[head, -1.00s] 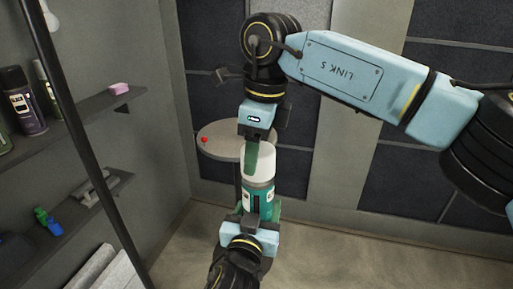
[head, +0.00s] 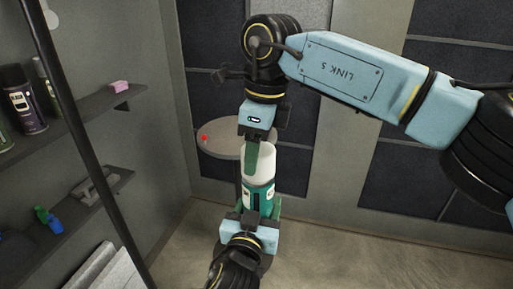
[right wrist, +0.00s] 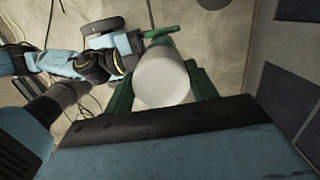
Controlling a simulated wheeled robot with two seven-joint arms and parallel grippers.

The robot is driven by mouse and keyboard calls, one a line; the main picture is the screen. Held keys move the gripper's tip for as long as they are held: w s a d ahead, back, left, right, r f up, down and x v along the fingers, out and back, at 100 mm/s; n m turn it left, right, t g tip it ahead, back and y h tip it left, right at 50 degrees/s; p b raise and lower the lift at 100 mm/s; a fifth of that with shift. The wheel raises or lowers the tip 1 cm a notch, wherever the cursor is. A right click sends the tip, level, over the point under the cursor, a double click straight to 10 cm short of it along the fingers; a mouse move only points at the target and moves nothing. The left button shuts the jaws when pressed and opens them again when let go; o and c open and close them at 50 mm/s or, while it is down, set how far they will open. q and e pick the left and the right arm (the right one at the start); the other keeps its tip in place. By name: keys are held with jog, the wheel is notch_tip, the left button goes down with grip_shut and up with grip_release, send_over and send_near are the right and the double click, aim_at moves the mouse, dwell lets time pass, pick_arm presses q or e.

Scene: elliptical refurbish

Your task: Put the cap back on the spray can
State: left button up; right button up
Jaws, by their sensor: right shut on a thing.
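A white cap (head: 258,163) sits over the top of the teal spray can (head: 264,198), upright and in line with it. No gap shows between them, but I cannot tell whether the cap is seated. My right gripper (head: 253,157) comes down from above and is shut on the cap. In the right wrist view, the cap (right wrist: 162,78) lies between its green fingers and hides the can. My left gripper (head: 259,212) reaches up from the bottom and is shut around the can's lower body.
A small round table (head: 222,143) with a red object (head: 204,138) stands behind the cap. A dark pole (head: 85,150) crosses the left side. The floor at right is clear.

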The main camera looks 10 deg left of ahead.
jog(key=shift+f, duration=0.4)
jog(key=o, duration=0.9)
jog(key=shift+o, duration=0.7)
jog(key=o, duration=0.3)
jog(key=shift+r, duration=0.1)
jog(key=shift+d+r, duration=0.2)
jog(key=shift+r, duration=1.55)
jog(key=shift+d+r, duration=0.2)
jog(key=shift+r, duration=1.5)
